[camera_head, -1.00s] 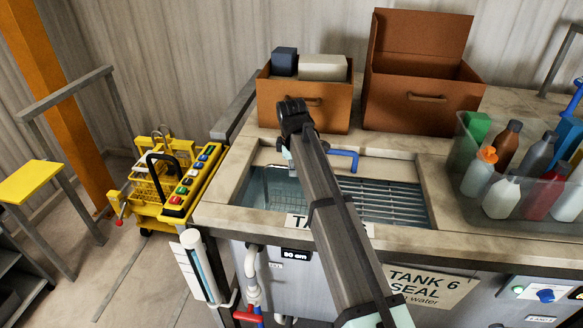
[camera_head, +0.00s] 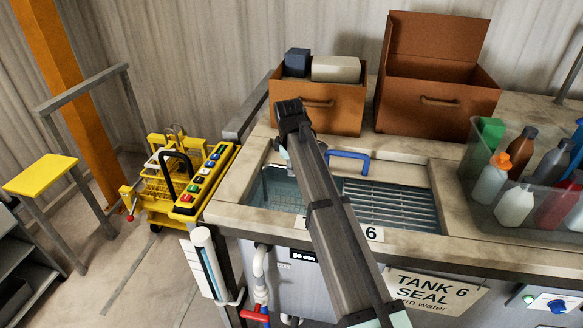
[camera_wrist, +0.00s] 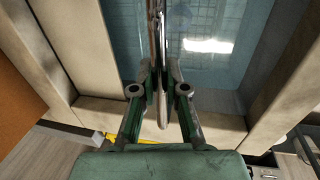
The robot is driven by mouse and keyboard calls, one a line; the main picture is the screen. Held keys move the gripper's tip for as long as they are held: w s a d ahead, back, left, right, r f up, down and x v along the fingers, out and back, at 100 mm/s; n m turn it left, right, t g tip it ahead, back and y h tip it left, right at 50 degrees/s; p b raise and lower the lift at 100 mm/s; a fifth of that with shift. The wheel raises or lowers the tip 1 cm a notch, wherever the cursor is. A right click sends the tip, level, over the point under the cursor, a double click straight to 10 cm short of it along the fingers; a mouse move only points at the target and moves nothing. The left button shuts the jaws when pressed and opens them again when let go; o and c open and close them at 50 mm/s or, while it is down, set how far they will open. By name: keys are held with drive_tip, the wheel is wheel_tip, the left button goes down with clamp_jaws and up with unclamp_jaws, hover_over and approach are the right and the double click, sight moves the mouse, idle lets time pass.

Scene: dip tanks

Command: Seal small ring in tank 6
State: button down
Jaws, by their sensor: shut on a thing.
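Tank 6 (camera_head: 375,234) is an open basin in the bench, with blue-grey water (camera_head: 280,190) on its left and a slatted grille (camera_head: 390,203) on its right. In the wrist view, my gripper (camera_wrist: 160,88) has its green fingers shut on a thin, shiny metal piece (camera_wrist: 158,35), seen edge-on. It looks like the small ring, but its round outline cannot be made out. It is over the tank's water (camera_wrist: 215,65); whether it touches the water I cannot tell. In the head view my arm hides most of the gripper and the held piece.
A blue handle (camera_head: 348,156) stands at the tank's back edge. Two brown boxes (camera_head: 333,120) (camera_head: 435,112) are behind it. A clear bin (camera_head: 480,190) of bottles is at the right. A yellow cart with coloured buttons (camera_head: 185,208) stands left of the bench.

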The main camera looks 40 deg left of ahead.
drive_tip(key=shift+w+d, duration=0.25)
drive_tip(key=shift+d, duration=0.55)
drive_tip(key=shift+w+d, duration=0.25)
drive_tip(key=shift+d, duration=0.25)
drive_tip(key=shift+w+d, duration=0.25)
drive_tip(key=shift+d, duration=0.25)
drive_tip(key=shift+s+a+p, duration=0.1)
drive_tip(key=shift+s+a, duration=0.2)
drive_tip(key=shift+a, duration=0.45)
drive_tip(key=shift+s+a+p, duration=0.1)
drive_tip(key=shift+s+a, duration=0.25)
drive_tip(key=shift+a, duration=0.4)
drive_tip(key=shift+s+a+p, duration=0.1)
drive_tip(key=shift+s+a, duration=0.2)
drive_tip(key=shift+a, duration=0.45)
drive_tip(key=shift+w+d, duration=0.25)
drive_tip(key=shift+d, duration=0.3)
drive_tip(key=shift+w+d, duration=0.2)
drive_tip(key=shift+d, duration=0.4)
